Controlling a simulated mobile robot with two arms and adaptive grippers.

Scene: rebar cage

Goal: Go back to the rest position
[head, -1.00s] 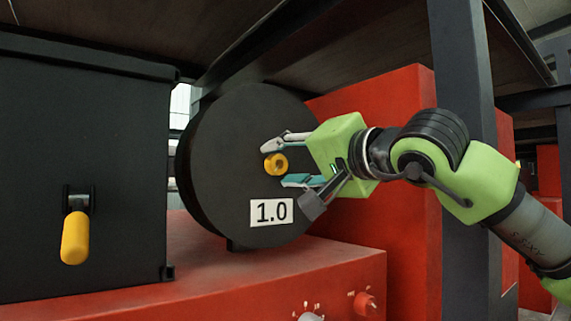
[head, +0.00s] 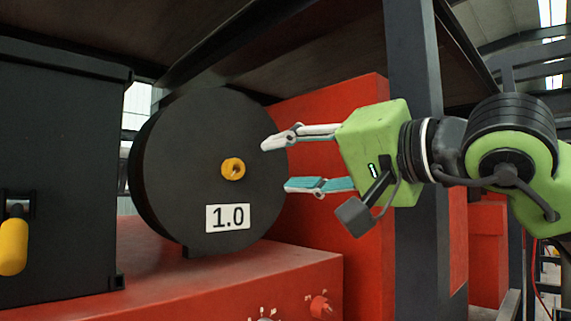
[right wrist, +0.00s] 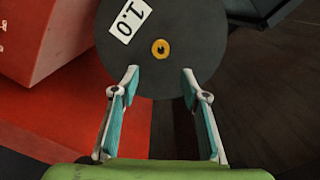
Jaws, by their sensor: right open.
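My right gripper (head: 276,164) is open and empty in the head view, to the right of a dark round reel (head: 190,125). A gap separates its fingertips from the yellow hub (head: 233,169) at the reel's middle. In the right wrist view my two fingers (right wrist: 160,78) stand wide apart with nothing between them, and the reel (right wrist: 205,45) with its yellow hub (right wrist: 160,47) lies beyond the tips. My left gripper is not in view.
A white label reading 1.0 (head: 228,217) is on the reel. The reel stands on a red machine base (head: 200,290) with knobs. A dark cabinet (head: 60,130) with a yellow handle (head: 13,246) stands at left. A dark upright post (head: 414,50) stands behind my right arm.

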